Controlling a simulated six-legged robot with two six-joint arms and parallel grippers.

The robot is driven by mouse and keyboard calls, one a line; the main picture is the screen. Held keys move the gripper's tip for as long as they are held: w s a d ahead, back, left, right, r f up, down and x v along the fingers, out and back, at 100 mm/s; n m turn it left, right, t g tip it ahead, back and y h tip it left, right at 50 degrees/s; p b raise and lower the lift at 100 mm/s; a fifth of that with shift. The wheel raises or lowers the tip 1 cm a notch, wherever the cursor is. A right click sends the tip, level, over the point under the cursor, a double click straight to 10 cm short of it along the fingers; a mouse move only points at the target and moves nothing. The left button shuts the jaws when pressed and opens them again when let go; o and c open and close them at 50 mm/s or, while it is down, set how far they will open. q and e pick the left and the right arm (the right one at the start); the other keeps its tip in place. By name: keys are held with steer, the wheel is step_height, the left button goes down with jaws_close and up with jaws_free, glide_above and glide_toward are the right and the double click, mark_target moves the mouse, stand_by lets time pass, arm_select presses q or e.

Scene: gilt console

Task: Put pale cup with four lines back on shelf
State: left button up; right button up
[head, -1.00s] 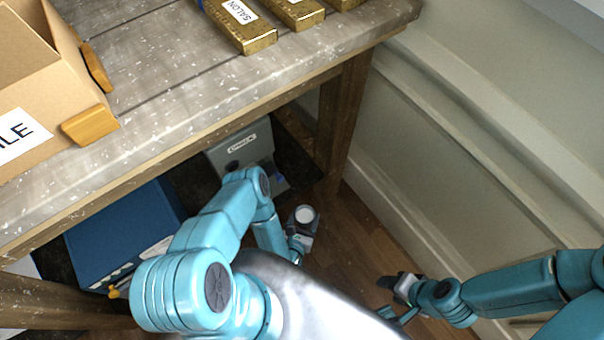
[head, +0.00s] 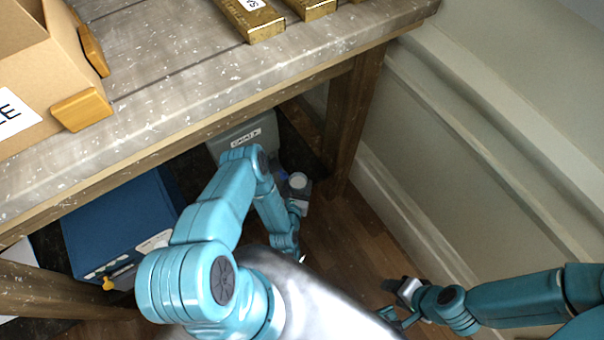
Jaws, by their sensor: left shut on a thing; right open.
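The pale cup (head: 298,180) shows as a small round white top under the table, near the right end of the dark lower shelf. Its lines are too small to see. My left gripper (head: 297,196) is shut on the cup, just below it in the head view. The arm hides part of the grip, and I cannot tell whether the cup touches the shelf. The dark shelf (head: 303,150) is partly hidden by my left arm. My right gripper (head: 397,299) is open and empty above the wooden floor, to the right.
A grey labelled box (head: 243,135) and a blue box (head: 120,225) stand under the table (head: 180,80). A small blue item (head: 282,175) is beside the cup. A table leg (head: 352,115) stands close on the right. A cardboard box (head: 45,90) and gold bars (head: 250,20) are on top.

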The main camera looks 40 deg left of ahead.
mark_target(300, 178)
arm_select(q)
steer(key=shift+w+a, duration=0.2)
steer(key=shift+w, duration=0.3)
steer(key=shift+w+a, duration=0.2)
steer(key=shift+w, duration=0.25)
steer(key=w, duration=0.1)
steer(key=w+a+b, duration=0.1)
steer(key=shift+w, duration=0.35)
steer(key=shift+w+a+f+b, duration=0.1)
steer(key=shift+w+f+b, duration=0.1)
steer(key=shift+f, duration=0.2)
steer(key=shift+w+a+f+b, duration=0.1)
steer(key=shift+f+b, duration=0.1)
steer(key=shift+f, duration=0.15)
steer(key=o, duration=0.7)
steer(key=shift+f, duration=0.2)
steer(key=shift+c, duration=0.2)
steer(key=o, duration=0.4)
steer(key=shift+r, duration=0.1)
